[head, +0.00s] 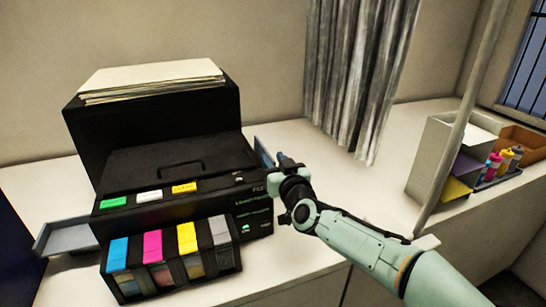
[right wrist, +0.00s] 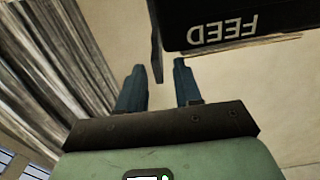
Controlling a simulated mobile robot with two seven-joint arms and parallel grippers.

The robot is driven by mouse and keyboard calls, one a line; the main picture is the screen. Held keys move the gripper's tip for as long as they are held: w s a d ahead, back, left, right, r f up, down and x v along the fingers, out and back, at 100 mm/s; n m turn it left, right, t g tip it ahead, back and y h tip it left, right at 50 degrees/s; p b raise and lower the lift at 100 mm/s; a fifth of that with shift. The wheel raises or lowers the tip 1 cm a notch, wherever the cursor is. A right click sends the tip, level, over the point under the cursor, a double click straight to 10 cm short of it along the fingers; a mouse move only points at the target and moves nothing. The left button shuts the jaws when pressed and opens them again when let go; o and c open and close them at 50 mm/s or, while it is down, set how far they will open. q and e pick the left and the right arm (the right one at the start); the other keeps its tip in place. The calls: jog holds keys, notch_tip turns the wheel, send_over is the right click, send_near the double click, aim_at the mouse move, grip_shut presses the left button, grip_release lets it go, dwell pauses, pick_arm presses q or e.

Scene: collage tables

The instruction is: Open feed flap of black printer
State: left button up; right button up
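The black printer (head: 160,165) stands on the white counter in the head view, its right side mostly turned away. In the right wrist view its dark body (right wrist: 240,18) fills the upper right, with the word FEED upside down. A thin dark plate (right wrist: 156,45), which looks like the feed flap, sticks out beside it. My right gripper (head: 273,157) is at the printer's right side. In the right wrist view its fingers (right wrist: 159,72) are apart, with the plate's end between or just beyond their tips; contact cannot be told. My left gripper is not in view.
Paper (head: 150,78) lies on top of the printer. Coloured ink tanks (head: 170,255) stick out in front, and a grey tray (head: 68,238) at its left. A grey curtain (head: 355,80) hangs behind. A box organiser (head: 440,160) and small bottles (head: 505,160) stand far right.

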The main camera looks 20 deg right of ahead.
jog(key=shift+w, duration=0.6)
jog(key=shift+s, duration=0.1)
grip_shut()
jog(key=shift+d, duration=0.1)
